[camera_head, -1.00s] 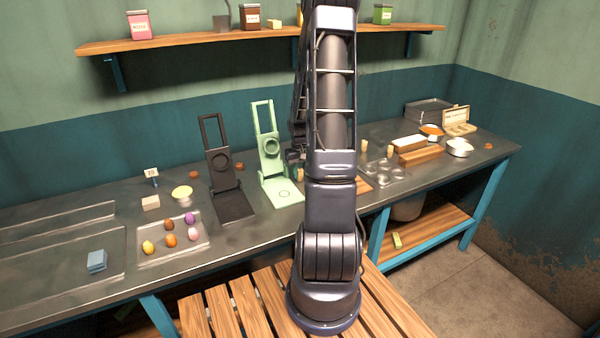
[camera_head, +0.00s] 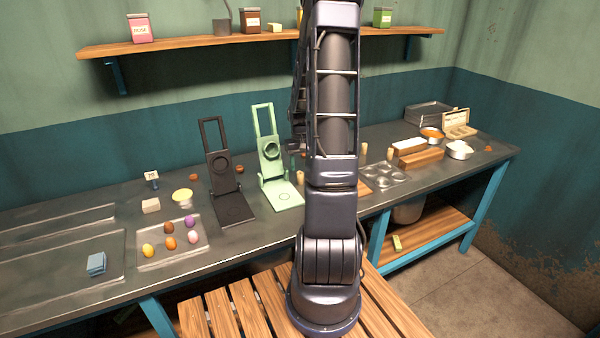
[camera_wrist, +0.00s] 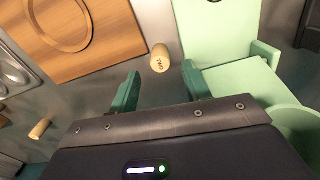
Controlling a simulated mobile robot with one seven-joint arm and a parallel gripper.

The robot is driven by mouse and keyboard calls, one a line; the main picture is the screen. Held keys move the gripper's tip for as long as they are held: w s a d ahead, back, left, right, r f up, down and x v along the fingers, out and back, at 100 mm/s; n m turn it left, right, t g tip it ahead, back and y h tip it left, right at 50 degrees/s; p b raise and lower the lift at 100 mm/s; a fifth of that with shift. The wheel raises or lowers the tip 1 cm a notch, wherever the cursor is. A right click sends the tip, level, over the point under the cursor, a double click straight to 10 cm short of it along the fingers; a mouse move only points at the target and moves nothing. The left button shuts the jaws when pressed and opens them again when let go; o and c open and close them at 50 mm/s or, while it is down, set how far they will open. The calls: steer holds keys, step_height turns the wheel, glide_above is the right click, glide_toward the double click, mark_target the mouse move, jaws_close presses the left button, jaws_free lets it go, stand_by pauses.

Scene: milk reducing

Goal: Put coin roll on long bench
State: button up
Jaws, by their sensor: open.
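In the wrist view, a small tan roll marked "TWO" (camera_wrist: 160,59) is just beyond the gap between my fingertips, and nothing is gripped. My gripper (camera_wrist: 160,76) is open, with a green finger on each side. A second tan roll (camera_wrist: 41,128) is at the lower left, well away from the fingers. In the head view, two tan rolls (camera_head: 364,149) (camera_head: 390,153) stand on the long metal-topped bench (camera_head: 130,197). My arm hides most of the gripper there. I cannot tell which roll is the task's coin roll.
A pale green press (camera_head: 280,185) stands beside the gripper, with a black press (camera_head: 222,178) to its left. A wooden board (camera_wrist: 82,35) lies at upper left in the wrist view. A tray of coloured eggs (camera_head: 160,260) and several bowls and blocks occupy the bench. A shelf (camera_head: 230,38) hangs above.

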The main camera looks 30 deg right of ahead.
mark_target(300, 173)
steer(key=s+a+r+t, duration=0.1)
steer(key=s+a+r, duration=0.15)
steer(key=r, duration=0.45)
steer(key=s+a+r, duration=0.2)
steer(key=a+r, duration=0.1)
steer(key=r, duration=0.4)
steer(key=s+a+r+t, duration=0.1)
steer(key=s+a+r, duration=0.3)
steer(key=s, duration=0.2)
steer(key=s+a+r+t, duration=0.1)
steer(key=s+a+r, duration=0.3)
steer(key=s, duration=0.3)
steer(key=s+a+r+n+t, duration=0.1)
steer(key=s+a+r, duration=0.3)
steer(key=s, duration=0.3)
steer(key=shift+s+a, duration=0.15)
steer(key=shift+s, duration=0.1)
steer(key=shift+o, duration=0.4)
steer(key=shift+s+a+t, duration=0.15)
steer(key=shift+s+t, duration=0.15)
steer(key=shift+s, duration=0.2)
